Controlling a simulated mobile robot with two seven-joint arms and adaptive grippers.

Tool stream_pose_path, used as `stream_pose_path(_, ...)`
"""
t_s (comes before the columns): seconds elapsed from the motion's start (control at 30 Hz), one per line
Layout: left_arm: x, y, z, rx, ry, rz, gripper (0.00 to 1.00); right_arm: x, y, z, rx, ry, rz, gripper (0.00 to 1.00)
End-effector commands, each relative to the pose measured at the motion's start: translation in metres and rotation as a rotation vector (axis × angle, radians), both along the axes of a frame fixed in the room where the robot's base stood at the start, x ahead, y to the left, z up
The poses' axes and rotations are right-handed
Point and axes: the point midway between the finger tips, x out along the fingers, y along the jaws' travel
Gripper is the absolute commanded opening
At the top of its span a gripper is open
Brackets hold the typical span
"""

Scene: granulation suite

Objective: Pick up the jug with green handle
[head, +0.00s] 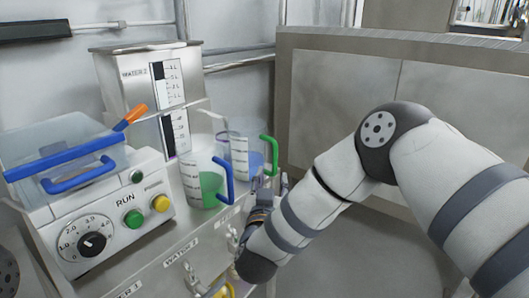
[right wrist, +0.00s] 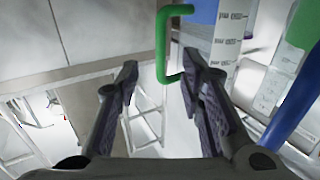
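The jug with green handle (head: 238,143) stands on the bench behind the blue-handled jug, with blue liquid in it. Its green handle (head: 273,156) points right. In the right wrist view the green handle (right wrist: 161,45) shows at the top, between the lines of the two fingertips. My right gripper (head: 270,188) is just below and in front of the handle; in the right wrist view it is open (right wrist: 160,72) and empty. I cannot tell whether the handle is inside the fingers or just beyond them. My left gripper is not in view.
A jug with a blue handle (head: 208,184) and green liquid stands close in front. A control box (head: 107,209) with knob and buttons, carrying a clear blue-edged bin (head: 65,150), is at left. Metal containers (head: 150,78) stand behind. A grey cabinet (head: 335,95) is at right.

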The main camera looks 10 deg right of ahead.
Motion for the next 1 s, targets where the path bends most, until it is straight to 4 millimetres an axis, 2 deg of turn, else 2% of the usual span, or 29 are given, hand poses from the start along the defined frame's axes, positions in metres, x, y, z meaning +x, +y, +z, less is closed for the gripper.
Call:
stream_pose_path(0.1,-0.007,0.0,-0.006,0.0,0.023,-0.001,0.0,0.025,-0.011,-0.006,0.001,0.007,-0.002,0.35)
stream_pose_path(0.27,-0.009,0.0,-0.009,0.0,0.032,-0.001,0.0,0.044,-0.018,-0.004,0.001,0.006,0.001,0.35)
stream_pose_path(0.5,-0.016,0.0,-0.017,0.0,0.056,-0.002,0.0,0.084,-0.034,-0.003,0.001,0.009,0.001,0.35)
stream_pose_path(0.77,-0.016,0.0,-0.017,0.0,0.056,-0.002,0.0,0.09,-0.035,0.002,0.001,0.005,0.005,0.35)
stream_pose_path(0.8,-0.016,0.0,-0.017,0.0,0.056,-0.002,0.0,0.09,-0.035,0.002,0.001,0.005,0.005,0.31)
stream_pose_path(0.93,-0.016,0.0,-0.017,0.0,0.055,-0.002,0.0,0.09,-0.035,0.002,0.001,0.005,0.005,0.01)
stream_pose_path(1.0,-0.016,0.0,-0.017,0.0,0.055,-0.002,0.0,0.09,-0.035,0.002,0.001,0.005,0.005,0.0)
